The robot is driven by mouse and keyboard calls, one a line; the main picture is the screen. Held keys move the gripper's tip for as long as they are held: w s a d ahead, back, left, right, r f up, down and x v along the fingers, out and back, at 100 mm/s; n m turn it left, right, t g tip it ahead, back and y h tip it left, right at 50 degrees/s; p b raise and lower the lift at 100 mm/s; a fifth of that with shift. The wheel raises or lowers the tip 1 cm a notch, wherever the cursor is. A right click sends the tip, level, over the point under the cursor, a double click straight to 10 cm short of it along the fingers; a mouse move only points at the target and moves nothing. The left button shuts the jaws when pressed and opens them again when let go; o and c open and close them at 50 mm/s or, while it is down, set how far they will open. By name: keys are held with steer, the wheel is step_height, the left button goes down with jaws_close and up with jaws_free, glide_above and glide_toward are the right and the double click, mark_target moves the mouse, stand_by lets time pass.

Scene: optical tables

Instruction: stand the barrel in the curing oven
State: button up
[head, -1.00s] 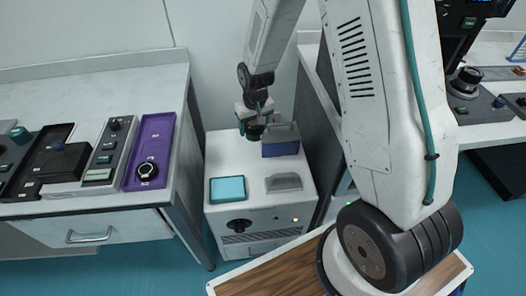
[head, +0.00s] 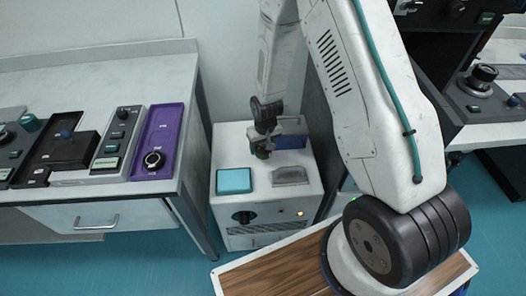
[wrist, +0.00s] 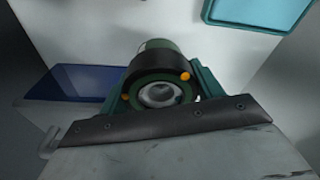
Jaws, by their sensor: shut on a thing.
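My gripper (head: 262,148) is over the top of a white cabinet (head: 226,201), which looks like the curing oven. It is shut on the barrel (wrist: 157,70), a dark cylinder with green parts and a round opening, held between teal jaws in the wrist view. In the head view the barrel (head: 262,154) is small and partly hidden by the gripper. It is between the cyan pad (head: 234,181) and the blue block (head: 292,134). I cannot tell whether its base touches the cabinet top.
A grey wedge-shaped piece (head: 290,176) lies on the cabinet's front right. A dark panel stands close to its right side. At left, a white bench (head: 100,80) holds a purple tray (head: 158,135) and several instruments.

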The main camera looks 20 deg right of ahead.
steer(key=shift+f, duration=1.7)
steer(key=shift+f, duration=0.15)
steer(key=o, duration=1.1)
steer(key=shift+c, duration=0.2)
